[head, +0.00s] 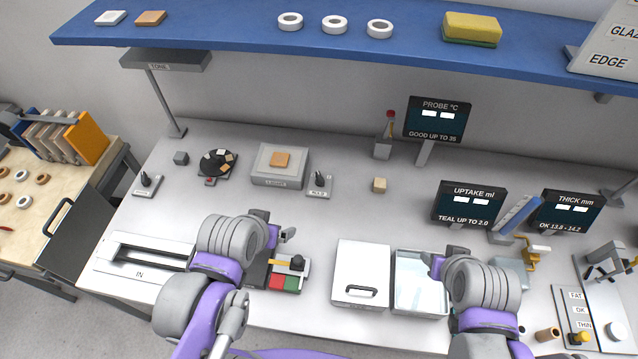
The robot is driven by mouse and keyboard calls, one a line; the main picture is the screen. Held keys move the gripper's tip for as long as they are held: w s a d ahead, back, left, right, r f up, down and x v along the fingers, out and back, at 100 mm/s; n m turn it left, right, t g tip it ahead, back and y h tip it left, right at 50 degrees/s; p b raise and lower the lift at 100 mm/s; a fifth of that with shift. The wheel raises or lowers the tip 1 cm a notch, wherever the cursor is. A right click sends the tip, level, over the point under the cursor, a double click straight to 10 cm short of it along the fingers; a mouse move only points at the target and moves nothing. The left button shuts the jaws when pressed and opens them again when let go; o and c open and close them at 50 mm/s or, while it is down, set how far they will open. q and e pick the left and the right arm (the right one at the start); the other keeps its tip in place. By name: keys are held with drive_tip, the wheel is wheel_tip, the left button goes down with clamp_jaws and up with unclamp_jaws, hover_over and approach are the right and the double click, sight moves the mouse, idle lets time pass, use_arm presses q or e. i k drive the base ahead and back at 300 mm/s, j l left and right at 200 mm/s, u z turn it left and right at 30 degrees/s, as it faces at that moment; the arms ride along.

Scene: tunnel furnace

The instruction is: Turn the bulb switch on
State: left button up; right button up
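Two small toggle switches with black levers stand on the bench in the head view. One switch (147,182) is at the left, below the lamp-like hood. The other switch (319,184) is right of the grey box, with a label too small to read surely. I cannot tell which one is the bulb switch. My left gripper (283,236) is over the bench, in front of and left of the second switch, apart from both. My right gripper (437,266) is over the glassy tray at the right, far from both switches. The finger gaps are unclear.
A grey hood labelled TONE (165,60) stands on a post. A red and green button panel (284,284) lies below my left gripper. Bench is clear around the cube.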

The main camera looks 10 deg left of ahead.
sight(319, 181)
drive_tip(key=j+z, duration=0.25)
drive_tip(key=j, duration=1.25)
